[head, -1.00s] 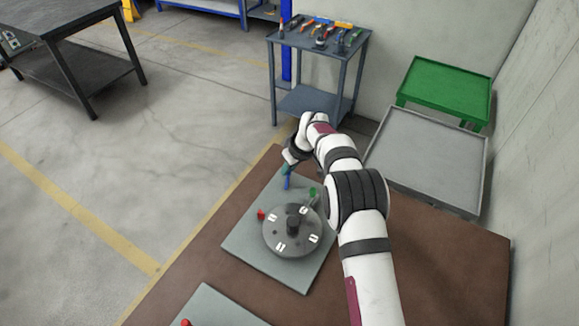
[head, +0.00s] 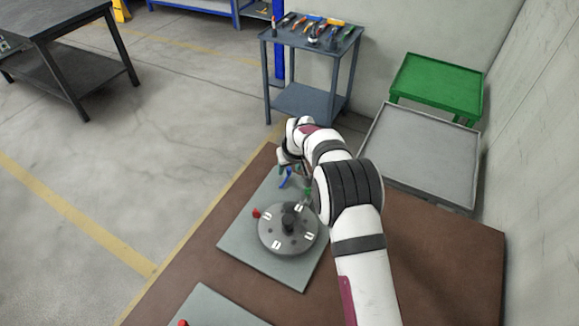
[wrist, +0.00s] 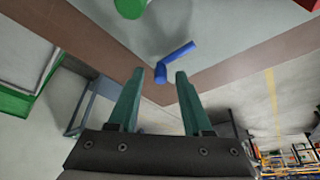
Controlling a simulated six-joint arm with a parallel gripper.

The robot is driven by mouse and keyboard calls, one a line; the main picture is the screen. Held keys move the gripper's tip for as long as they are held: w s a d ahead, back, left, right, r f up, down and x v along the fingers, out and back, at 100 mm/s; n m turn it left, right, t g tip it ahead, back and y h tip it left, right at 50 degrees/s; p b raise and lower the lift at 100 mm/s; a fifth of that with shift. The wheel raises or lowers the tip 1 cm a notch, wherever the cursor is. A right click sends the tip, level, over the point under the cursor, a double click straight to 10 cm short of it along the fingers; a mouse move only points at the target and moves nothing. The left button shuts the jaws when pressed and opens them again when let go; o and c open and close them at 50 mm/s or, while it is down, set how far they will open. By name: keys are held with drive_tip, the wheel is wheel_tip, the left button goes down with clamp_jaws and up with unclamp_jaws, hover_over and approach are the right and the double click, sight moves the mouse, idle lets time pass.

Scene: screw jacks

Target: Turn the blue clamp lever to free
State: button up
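The blue clamp lever (head: 285,180) is at the far edge of a round grey disc (head: 276,242), on a grey base plate. In the wrist view the bent blue lever (wrist: 179,49) lies just beyond my fingertips, its near end close to the gap between them. My gripper (wrist: 160,75) has its two teal fingers apart, with nothing seen clamped between them. In the head view my wrist partly hides the fingers, above and beside the lever. I cannot tell whether a finger touches the lever.
A red lever (head: 256,213) is left of the disc, and a green part (wrist: 130,7) shows in the wrist view. A second grey plate (head: 215,308) lies at the front. A tool cart (head: 312,100) and grey tray (head: 420,150) stand beyond the brown table (head: 430,255).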

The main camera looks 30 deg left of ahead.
drive_tip(key=shift+r, duration=0.1)
drive_tip(key=v, duration=1.5)
drive_tip(key=shift+d+r, duration=0.25)
drive_tip(key=shift+s, duration=0.1)
drive_tip(key=s+d+r+m+g, duration=0.1)
drive_tip(key=s+d+r+m, duration=0.2)
drive_tip(key=d, duration=0.4)
drive_tip(key=s+d+r+m+h, duration=0.1)
drive_tip(key=s+d+r+m, duration=0.1)
drive_tip(key=s+d, duration=0.5)
drive_tip(key=s+d+r+m+g, duration=0.1)
drive_tip(key=s+d+r+m, duration=0.15)
drive_tip(key=d, duration=0.55)
drive_tip(key=s+d+f+m, duration=0.2)
drive_tip(key=s+d+m, duration=0.1)
drive_tip(key=s, duration=0.6)
drive_tip(key=s+d+f+m+g, duration=0.1)
drive_tip(key=s+d+m, duration=0.3)
drive_tip(key=s, duration=0.5)
drive_tip(key=shift+s+d+f, duration=0.2)
drive_tip(key=shift+d+f, duration=0.2)
